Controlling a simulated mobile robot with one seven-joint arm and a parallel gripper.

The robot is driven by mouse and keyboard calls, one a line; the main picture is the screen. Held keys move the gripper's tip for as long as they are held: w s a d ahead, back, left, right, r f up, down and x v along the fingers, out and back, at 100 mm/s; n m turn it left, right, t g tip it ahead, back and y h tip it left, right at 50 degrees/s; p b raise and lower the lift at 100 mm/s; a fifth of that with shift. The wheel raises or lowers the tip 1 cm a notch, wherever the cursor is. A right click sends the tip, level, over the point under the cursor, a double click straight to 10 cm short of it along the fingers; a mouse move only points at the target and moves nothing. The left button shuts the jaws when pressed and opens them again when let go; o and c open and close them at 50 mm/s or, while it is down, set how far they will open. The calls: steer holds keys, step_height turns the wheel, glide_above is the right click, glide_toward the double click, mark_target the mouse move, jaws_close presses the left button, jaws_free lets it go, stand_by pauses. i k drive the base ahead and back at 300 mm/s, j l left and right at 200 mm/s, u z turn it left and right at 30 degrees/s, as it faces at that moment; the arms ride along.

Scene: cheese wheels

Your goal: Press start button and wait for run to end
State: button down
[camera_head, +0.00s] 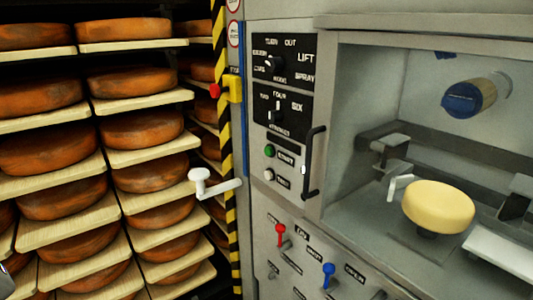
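A grey machine control panel (288,205) stands in the middle of the head view. A green round button (269,151) sits on its front with a small black label beside it. A white round button (269,174) is just below, also with a label. The label text is too blurred to read, so I cannot confirm which one is start. Inside the open chamber on the right, a pale yellow cheese wheel (438,207) rests on a support.
Two dial panels (285,60) are above the buttons, and a black vertical handle (314,165) is to their right. Red (280,232) and blue (328,272) levers are below. A white crank handle (214,184) juts out left. Shelves of orange cheese wheels (134,85) fill the left.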

mark_target(268, 151)
steer(key=i+u, duration=0.2)
steer(key=u, duration=0.15)
steer(key=i+u, duration=0.2)
steer(key=u, duration=0.15)
steer(key=i+u, duration=0.2)
steer(key=u, duration=0.15)
